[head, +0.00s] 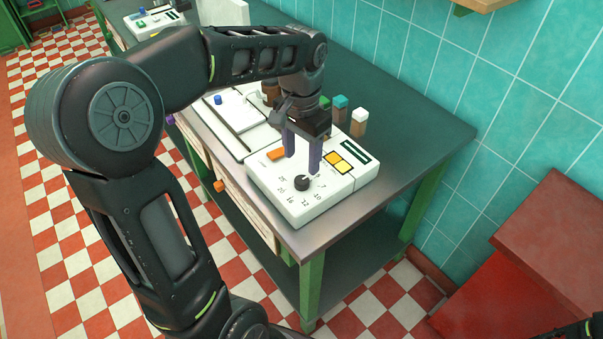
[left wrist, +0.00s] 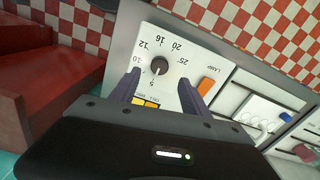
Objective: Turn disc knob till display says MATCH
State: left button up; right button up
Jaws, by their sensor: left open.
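The black disc knob (head: 301,183) sits on the top of a white instrument box (head: 275,207), with numbers printed around it. In the left wrist view the knob (left wrist: 160,66) lies just beyond the fingertips, with a light pointer mark on it. The dark display (head: 355,151) is on the far right part of the box; I cannot read any text on it. My left gripper (head: 303,165) is open, its two purple fingers pointing down above and just behind the knob, apart from it. My right gripper is not clearly seen; only a bit of dark arm shows at the bottom right.
The box has an orange switch (head: 276,154) and yellow buttons (head: 340,162). Several small bottles with coloured caps (head: 359,122) stand behind it. Another white device (head: 232,115) is to the left. The green table's right end (head: 430,130) is clear. A red block (head: 555,225) stands at right.

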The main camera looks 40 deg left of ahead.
aim_at(301, 180)
pick_arm(q)
notch_tip(301, 180, down, 7)
jog(key=shift+r+p, duration=0.1)
jog(key=shift+p, duration=0.25)
jog(key=shift+c, duration=0.2)
grip_shut()
dwell(0.3)
